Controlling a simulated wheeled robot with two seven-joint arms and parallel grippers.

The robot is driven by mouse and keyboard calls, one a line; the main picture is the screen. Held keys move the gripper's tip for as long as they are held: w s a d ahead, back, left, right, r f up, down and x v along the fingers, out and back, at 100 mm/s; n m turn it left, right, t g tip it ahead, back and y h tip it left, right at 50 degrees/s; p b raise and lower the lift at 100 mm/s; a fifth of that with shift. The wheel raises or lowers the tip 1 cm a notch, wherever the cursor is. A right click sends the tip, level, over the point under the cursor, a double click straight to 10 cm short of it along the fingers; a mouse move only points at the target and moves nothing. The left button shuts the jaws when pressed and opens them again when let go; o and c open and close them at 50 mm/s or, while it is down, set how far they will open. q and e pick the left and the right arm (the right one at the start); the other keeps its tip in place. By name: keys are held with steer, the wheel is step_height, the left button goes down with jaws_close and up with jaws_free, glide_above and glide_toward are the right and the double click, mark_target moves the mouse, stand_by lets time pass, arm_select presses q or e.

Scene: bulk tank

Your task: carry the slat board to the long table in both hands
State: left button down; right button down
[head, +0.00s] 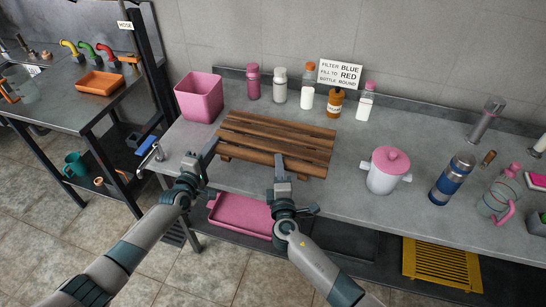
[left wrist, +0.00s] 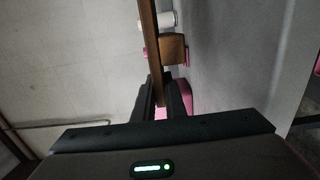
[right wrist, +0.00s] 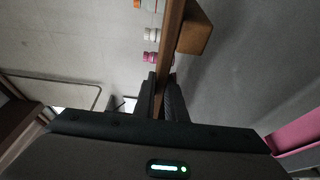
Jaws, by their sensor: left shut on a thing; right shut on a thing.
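The brown wooden slat board (head: 278,140) is at the left part of the long grey table (head: 335,185), over or on its top near the front edge. I cannot tell whether its feet touch the table. My left gripper (head: 208,153) is shut on the board's left front edge. My right gripper (head: 280,165) is shut on its front edge further right. The board's edge stands between the fingers in the left wrist view (left wrist: 158,95) and in the right wrist view (right wrist: 160,95). The fingers hide the gripped spots.
A pink bin (head: 199,97) stands just left of the board. Bottles, including an amber one (head: 335,102), stand behind it. A white pot with a pink lid (head: 385,170) and a blue flask (head: 453,178) stand to the right. A pink tray (head: 240,214) sits below.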

mark_target(217, 163)
arm_select(q)
steer(key=shift+f+b, duration=0.3)
steer(key=shift+b, duration=0.1)
arm_select(e)
steer(key=shift+d+f, duration=0.1)
steer(key=shift+f, duration=0.2)
